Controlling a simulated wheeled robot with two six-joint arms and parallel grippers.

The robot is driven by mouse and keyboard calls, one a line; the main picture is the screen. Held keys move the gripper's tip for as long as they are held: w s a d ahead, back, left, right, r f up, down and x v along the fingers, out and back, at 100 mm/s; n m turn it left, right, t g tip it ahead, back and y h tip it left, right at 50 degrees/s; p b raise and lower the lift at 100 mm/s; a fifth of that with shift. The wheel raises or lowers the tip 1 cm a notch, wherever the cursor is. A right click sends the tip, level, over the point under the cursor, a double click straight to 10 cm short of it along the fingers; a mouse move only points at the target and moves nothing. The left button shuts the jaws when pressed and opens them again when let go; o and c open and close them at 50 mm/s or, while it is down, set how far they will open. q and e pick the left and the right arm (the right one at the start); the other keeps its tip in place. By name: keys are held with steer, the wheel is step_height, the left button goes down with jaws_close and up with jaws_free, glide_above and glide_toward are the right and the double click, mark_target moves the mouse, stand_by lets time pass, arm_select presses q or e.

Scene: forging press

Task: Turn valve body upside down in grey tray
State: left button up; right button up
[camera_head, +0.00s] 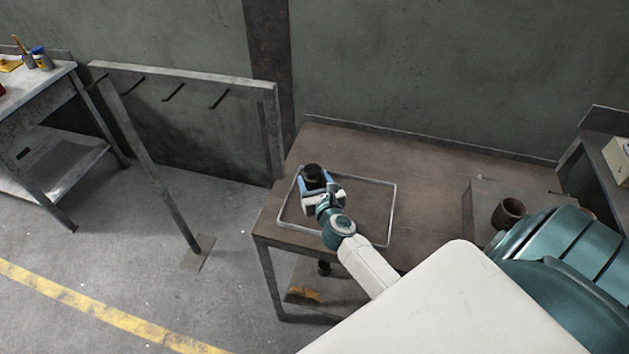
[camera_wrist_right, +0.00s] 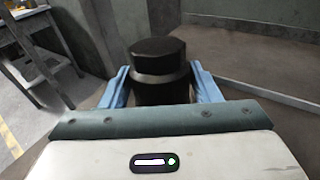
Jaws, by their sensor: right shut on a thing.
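The valve body (camera_head: 312,171) is a dark, near-black cylindrical piece over the left part of the grey tray (camera_head: 393,215). My right gripper (camera_head: 314,183) is shut on it, with a blue finger on each side. In the right wrist view the valve body (camera_wrist_right: 159,70) stands between the two blue fingers of the gripper (camera_wrist_right: 160,88), its wider dark top facing up. Its lower end is hidden behind the gripper, so I cannot tell whether it touches the tray. My left gripper is not in view.
The tray lies on a brown table (camera_head: 430,170) against the wall. A brown cup-like part (camera_head: 509,212) stands on a raised block at the right. A rack with hooks (camera_head: 180,85) stands left of the table. The tray's right half is clear.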

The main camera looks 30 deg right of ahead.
steer(key=o, duration=1.1)
steer(key=shift+r, duration=0.1)
steer(key=shift+s+a, duration=0.1)
steer(key=shift+s, duration=0.1)
steer(key=b+v, duration=0.1)
steer(key=v, duration=0.8)
steer(key=shift+s+a+b, duration=0.1)
steer(key=shift+s+b, duration=0.2)
steer(key=shift+s, duration=0.05)
steer(key=shift+s+a, duration=0.1)
steer(key=shift+s, duration=0.25)
